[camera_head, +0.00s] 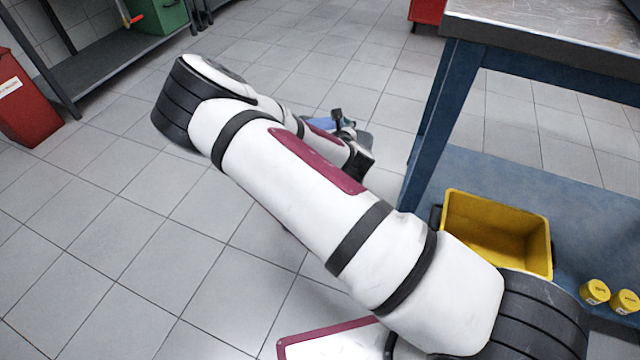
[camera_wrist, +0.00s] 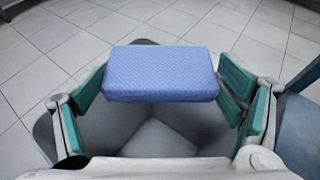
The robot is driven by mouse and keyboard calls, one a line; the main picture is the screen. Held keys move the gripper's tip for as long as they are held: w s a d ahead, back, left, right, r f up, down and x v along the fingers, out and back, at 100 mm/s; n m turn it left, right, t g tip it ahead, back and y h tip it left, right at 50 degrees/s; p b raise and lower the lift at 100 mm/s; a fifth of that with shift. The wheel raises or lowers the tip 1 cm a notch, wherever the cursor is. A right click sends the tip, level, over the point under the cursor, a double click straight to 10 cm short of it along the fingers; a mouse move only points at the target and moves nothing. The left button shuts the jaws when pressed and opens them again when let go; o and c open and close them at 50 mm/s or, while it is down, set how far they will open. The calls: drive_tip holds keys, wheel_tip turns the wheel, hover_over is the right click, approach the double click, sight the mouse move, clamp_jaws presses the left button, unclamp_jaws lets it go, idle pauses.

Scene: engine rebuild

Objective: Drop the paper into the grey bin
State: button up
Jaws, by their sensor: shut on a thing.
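The paper (camera_wrist: 160,74) is a blue, textured, block-shaped bundle in the wrist view. My gripper (camera_wrist: 163,82) is shut on it, with the green finger pads at its left and right ends. The grey bin (camera_wrist: 160,138) shows below the paper, its pale inside open under my gripper; the paper hides part of its far side. In the head view a bit of blue paper (camera_head: 321,124) shows beside my gripper (camera_head: 343,128), and only a small part of the bin (camera_head: 364,138) shows behind my arm.
A blue-framed workbench (camera_head: 436,125) stands at the right, with a yellow bin (camera_head: 497,262) and two yellow tins (camera_head: 609,296) on its lower shelf. A red bin (camera_head: 27,105) is at the left. The tiled floor on the left is clear.

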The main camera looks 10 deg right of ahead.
drive_tip(key=shift+s+d+f, duration=0.1)
drive_tip(key=shift+d+f, duration=0.1)
drive_tip(key=shift+f, duration=0.95)
wheel_tip(320, 180, down, 6)
drive_tip(key=b, duration=0.4)
drive_tip(key=shift+r, duration=0.2)
drive_tip(key=o, duration=0.9)
drive_tip(key=shift+c, duration=0.2)
drive_tip(key=v, duration=1.2)
